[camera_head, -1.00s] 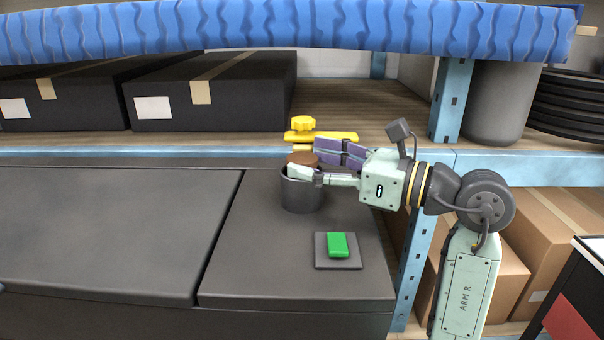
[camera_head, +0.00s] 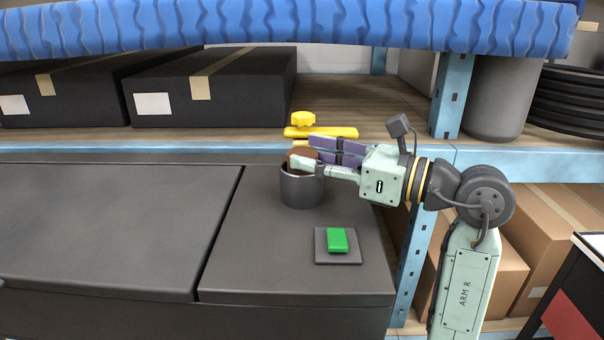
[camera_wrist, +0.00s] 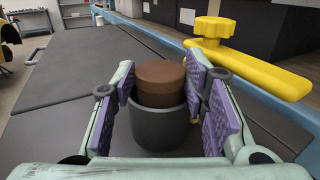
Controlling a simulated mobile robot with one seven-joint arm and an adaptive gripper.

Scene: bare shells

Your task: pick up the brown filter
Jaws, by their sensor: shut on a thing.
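The brown filter (camera_wrist: 160,80) is a round piece with a wider cap over a narrower body. Its lower part is inside a dark grey cup (camera_wrist: 160,128), and its upper part stands above the rim. In the head view the filter (camera_head: 297,155) is mostly hidden behind my fingers, over the cup (camera_head: 302,190). My gripper (camera_head: 305,158) reaches in from the right, shut on the filter. In the wrist view the purple pads of my gripper (camera_wrist: 165,97) flank the filter and the cup's rim.
A yellow part with a knob (camera_head: 320,131) lies just behind the cup, close to my fingers. A green block (camera_head: 337,240) sits on a grey square plate (camera_head: 322,254) in front. Black boxes (camera_head: 215,90) stand on the shelf behind. The dark top left of the cup is clear.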

